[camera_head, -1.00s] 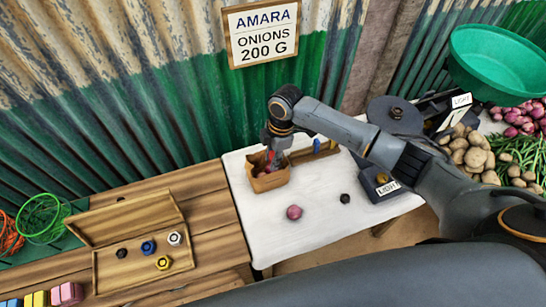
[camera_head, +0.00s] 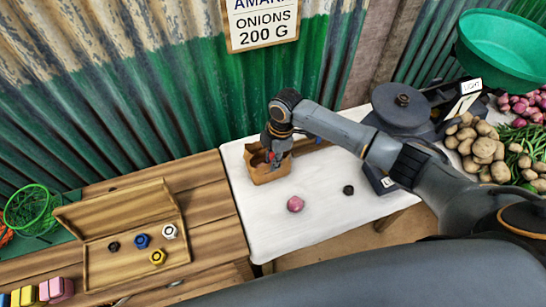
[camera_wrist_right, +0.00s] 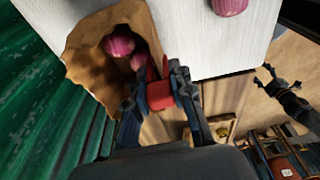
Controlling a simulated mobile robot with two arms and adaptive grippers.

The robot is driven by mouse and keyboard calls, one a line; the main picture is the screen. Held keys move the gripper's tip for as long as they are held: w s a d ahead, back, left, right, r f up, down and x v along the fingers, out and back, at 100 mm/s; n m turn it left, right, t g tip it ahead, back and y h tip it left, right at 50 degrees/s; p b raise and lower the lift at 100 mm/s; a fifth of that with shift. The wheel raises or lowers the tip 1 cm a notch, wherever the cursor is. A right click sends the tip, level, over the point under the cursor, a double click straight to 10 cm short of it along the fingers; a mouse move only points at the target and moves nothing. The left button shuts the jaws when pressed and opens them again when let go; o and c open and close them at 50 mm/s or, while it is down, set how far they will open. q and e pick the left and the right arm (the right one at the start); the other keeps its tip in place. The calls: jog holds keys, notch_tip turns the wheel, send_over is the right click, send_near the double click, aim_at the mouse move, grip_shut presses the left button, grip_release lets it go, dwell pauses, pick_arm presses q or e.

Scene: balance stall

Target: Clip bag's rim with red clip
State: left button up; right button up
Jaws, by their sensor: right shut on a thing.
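The brown paper bag (camera_head: 268,175) stands open at the back left of the white table. In the right wrist view the bag (camera_wrist_right: 82,58) shows its jagged rim and pink onions (camera_wrist_right: 121,43) inside. My right gripper (camera_head: 273,156) is at the bag's mouth, pointing down. It is shut on the red clip (camera_wrist_right: 158,94), which sits between its fingers beside the bag's rim. I cannot tell whether the clip is around the rim or only beside it. My left gripper (camera_wrist_right: 282,80) appears at the right of the wrist view, open and apart from the bag.
A loose pink onion (camera_head: 295,204) and a small black weight (camera_head: 348,190) lie on the white table (camera_head: 262,228). A dark scale (camera_head: 400,112) stands to the right. A wooden box (camera_head: 90,270) with several weights lies left. The table's front middle is clear.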

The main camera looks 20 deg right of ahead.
jog(key=shift+f, duration=0.3)
jog(key=o, duration=0.8)
jog(key=shift+o, duration=0.2)
notch_tip(320, 180, up, 12)
jog(key=d, duration=0.1)
jog(key=shift+d, duration=0.4)
jog(key=shift+w, duration=0.1)
